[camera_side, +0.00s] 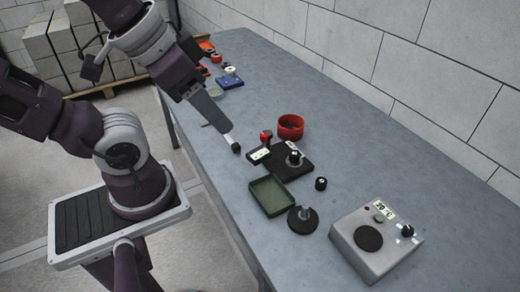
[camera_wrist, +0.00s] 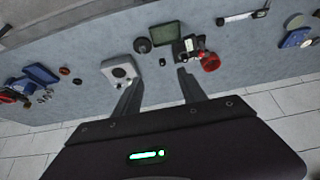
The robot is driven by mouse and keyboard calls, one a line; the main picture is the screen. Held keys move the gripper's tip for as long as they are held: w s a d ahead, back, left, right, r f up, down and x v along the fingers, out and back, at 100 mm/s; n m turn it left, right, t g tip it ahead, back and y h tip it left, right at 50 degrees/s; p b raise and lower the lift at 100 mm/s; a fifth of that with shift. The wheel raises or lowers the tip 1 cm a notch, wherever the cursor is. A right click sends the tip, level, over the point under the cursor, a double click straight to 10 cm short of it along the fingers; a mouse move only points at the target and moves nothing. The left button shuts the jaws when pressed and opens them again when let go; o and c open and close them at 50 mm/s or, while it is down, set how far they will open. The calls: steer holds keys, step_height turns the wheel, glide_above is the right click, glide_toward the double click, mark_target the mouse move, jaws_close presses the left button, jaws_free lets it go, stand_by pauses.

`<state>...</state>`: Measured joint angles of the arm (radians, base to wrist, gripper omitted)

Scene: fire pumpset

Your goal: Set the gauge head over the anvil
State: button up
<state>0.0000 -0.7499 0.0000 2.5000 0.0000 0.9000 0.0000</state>
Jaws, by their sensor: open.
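My gripper (camera_side: 235,147) is above the bench in the side view, left of the small parts. In the wrist view my gripper (camera_wrist: 158,88) has its two fingers apart with nothing between them. A dark square plate (camera_side: 303,168) carries an upright black-topped part; it also shows in the wrist view (camera_wrist: 180,52). A black round base (camera_side: 302,226) with a short grey post stands below the green tray in the side view. A small black cylinder (camera_side: 320,183) stands apart to the right. I cannot tell which parts are the gauge head and the anvil.
A green tray (camera_side: 269,184) lies between plate and round base. A red cup (camera_side: 290,127) stands behind the plate. A grey box (camera_side: 352,240) with a dark disc is at front right. Blue and red items (camera_side: 229,81) sit at the far end. Bare bench (camera_side: 440,200) lies right.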

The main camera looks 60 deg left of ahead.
steer(key=shift+w, duration=0.2)
steer(key=shift+c, duration=0.9)
steer(key=m+g, duration=0.2)
steer(key=g, duration=0.3)
glide_above(264, 134)
steer(key=f, duration=1.3)
steer(key=shift+s+d+f, duration=0.15)
steer(key=shift+d+f, duration=0.05)
steer(key=shift+f, duration=0.2)
steer(key=shift+m+g, duration=0.3)
step_height(264, 134, down, 7)
steer(key=shift+a+r, duration=0.1)
steer(key=shift+a, duration=0.05)
steer(key=shift+f, duration=0.5)
